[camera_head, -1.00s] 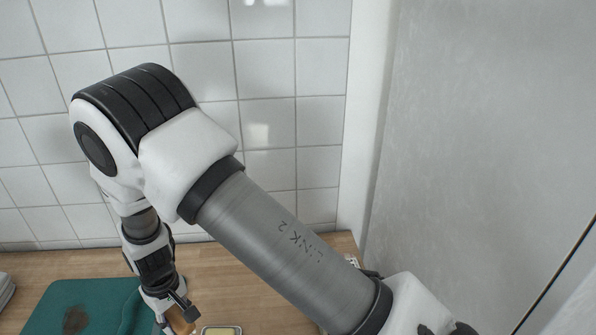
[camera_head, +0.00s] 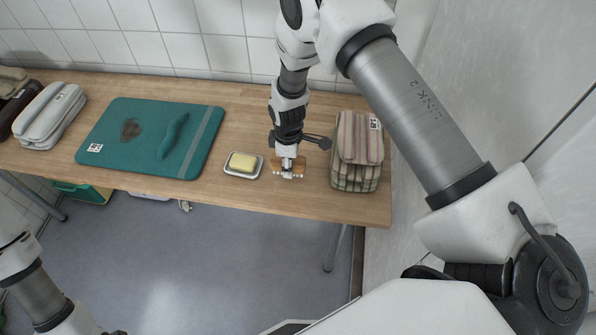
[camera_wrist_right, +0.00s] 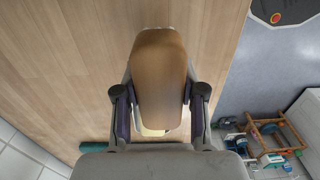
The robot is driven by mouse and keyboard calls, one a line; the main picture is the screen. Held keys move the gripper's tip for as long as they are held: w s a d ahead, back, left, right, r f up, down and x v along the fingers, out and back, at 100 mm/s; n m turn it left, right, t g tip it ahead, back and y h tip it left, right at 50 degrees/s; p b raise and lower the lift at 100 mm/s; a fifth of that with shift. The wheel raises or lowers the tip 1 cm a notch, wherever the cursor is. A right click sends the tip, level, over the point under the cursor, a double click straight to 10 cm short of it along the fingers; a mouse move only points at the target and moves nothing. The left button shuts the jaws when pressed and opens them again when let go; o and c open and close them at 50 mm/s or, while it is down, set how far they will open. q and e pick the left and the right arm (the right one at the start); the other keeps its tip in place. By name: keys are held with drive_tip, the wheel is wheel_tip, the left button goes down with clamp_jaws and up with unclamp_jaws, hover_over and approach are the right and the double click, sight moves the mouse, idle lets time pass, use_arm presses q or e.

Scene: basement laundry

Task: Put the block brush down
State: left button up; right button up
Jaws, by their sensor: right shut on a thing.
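The block brush (camera_head: 277,170) has a brown wooden back and pale bristles at its lower side. My right gripper (camera_head: 288,168) is shut on it over the wooden table (camera_head: 235,205), between the soap dish and the folded cloths. I cannot tell whether the bristles touch the table. In the right wrist view the brush's rounded brown back (camera_wrist_right: 158,75) sits between the two fingers of my right gripper (camera_wrist_right: 160,105). My left arm shows at the lower left of the head view, but its gripper is out of the picture.
A yellow soap (camera_head: 243,162) on a white dish lies just left of the brush. Striped folded cloths (camera_head: 358,150) are stacked to its right. A teal mat (camera_head: 120,160) and grey folded bundles (camera_head: 50,115) lie farther left. Bare table shows in front.

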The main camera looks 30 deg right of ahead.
drive_tip(key=d, duration=0.1)
drive_tip(key=w+d, duration=0.1)
drive_tip(key=d, duration=0.1)
wheel_tip(320, 180, down, 4)
drive_tip(key=b, duration=0.3)
drive_tip(key=shift+d+r, duration=0.1)
drive_tip(key=shift+d, duration=0.05)
drive_tip(key=shift+w+r, duration=0.1)
drive_tip(key=o, duration=1)
